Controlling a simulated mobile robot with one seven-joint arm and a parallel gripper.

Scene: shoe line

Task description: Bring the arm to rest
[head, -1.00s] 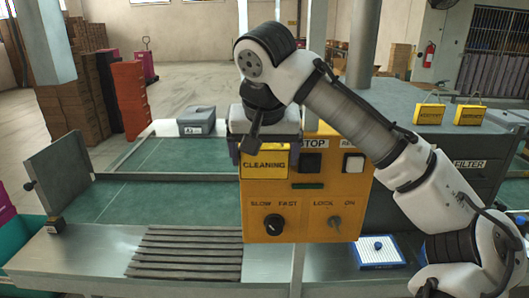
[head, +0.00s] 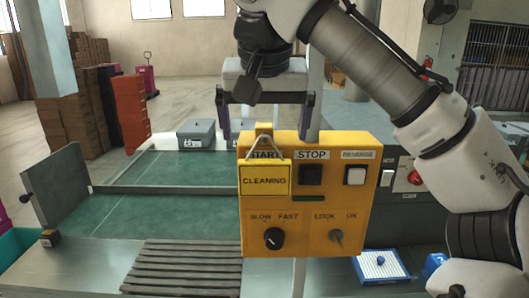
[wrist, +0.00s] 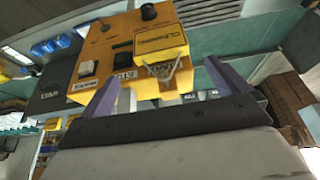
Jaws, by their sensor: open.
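My gripper (head: 264,122) is open and empty, its two purple fingers apart above the top of the yellow control box (head: 300,225). A yellow CLEANING sign (head: 264,180) hangs by its wire loop at the box's upper left, partly covering the START label. In the wrist view my gripper (wrist: 160,72) shows its fingers spread, with the sign (wrist: 160,42) beyond and between them, apart from both. The STOP button (head: 311,174), the white button (head: 355,175), the dial (head: 273,238) and the key switch (head: 336,236) are uncovered.
A green conveyor belt (head: 170,168) runs behind the box, with grey bins (head: 196,133) past it. A slatted rack (head: 185,268) lies at front left and a blue-edged white tray (head: 381,265) at right. My arm fills the upper right.

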